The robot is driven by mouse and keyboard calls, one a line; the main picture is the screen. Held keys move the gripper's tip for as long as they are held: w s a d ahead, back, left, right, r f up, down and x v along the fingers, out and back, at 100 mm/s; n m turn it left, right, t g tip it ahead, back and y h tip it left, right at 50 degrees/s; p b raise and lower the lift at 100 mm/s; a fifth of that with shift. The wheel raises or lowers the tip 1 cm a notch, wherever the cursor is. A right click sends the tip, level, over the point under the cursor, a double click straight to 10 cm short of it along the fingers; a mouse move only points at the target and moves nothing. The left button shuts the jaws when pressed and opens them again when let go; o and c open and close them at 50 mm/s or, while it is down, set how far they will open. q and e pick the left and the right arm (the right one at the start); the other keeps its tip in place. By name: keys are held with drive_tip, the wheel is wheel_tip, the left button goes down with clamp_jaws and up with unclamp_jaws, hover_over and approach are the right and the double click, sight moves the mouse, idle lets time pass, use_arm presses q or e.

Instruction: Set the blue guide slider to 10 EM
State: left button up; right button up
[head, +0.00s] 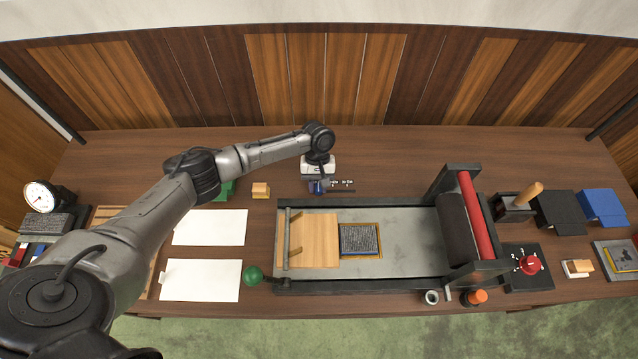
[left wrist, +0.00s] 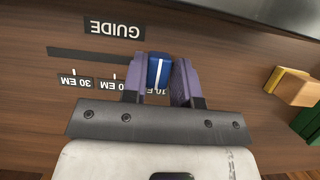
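The blue guide slider (left wrist: 159,72) is between the two purple fingertips of my left gripper (left wrist: 160,82) in the left wrist view. The fingers appear to press on both its sides. It stands at the end of the dark guide slot (left wrist: 95,56), beside the 10 EM label (left wrist: 157,92), which the fingers partly hide. The 30 EM label (left wrist: 76,82) and the GUIDE plate (left wrist: 114,28) read upside down there. In the head view, my left gripper (head: 318,187) reaches down at the left end of the guide scale (head: 342,184). My right gripper is out of view.
The press bed (head: 410,245) with its red roller (head: 476,215) lies in front of the guide. White sheets (head: 210,228), a small wooden block (head: 261,190) and a green block (head: 226,188) are to the left.

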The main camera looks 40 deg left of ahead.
use_arm(q)
drive_tip(key=o, duration=0.4)
drive_tip(key=shift+s+a, duration=0.15)
drive_tip(key=shift+a, duration=0.05)
drive_tip(key=shift+d, duration=0.1)
drive_tip(key=shift+r, duration=0.1)
drive_tip(key=p+v, duration=0.1)
drive_tip(key=v, duration=1.2)
drive_tip(key=shift+r, duration=0.25)
